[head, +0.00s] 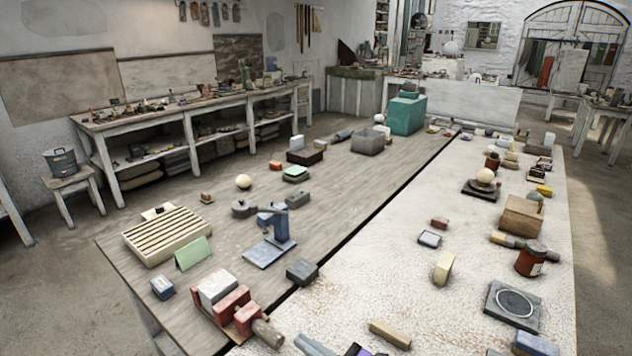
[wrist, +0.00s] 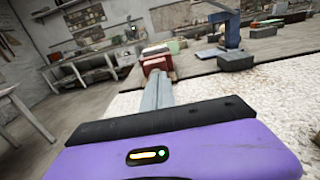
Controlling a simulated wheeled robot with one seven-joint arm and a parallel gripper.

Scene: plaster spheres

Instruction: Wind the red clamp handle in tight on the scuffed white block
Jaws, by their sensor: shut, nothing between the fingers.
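The clamp (head: 232,303) stands at the near left of the table, with red jaws on a wooden base. The white block (head: 216,287) sits at its far side against a red jaw; whether they touch firmly I cannot tell. A brownish cylindrical handle end (head: 268,333) sticks out toward the lower right; it does not look red. My gripper (head: 301,340) is shut and empty, its grey fingertips just right of the handle end. In the wrist view the closed fingers (wrist: 158,80) point at the red clamp (wrist: 157,63) and hide the handle.
A blue stand (head: 272,236), a dark grey block (head: 302,271), a small blue box (head: 162,287) and a green card (head: 193,253) are near the clamp. A tan bar (head: 390,334) lies right of my gripper. The pale tabletop between is mostly clear.

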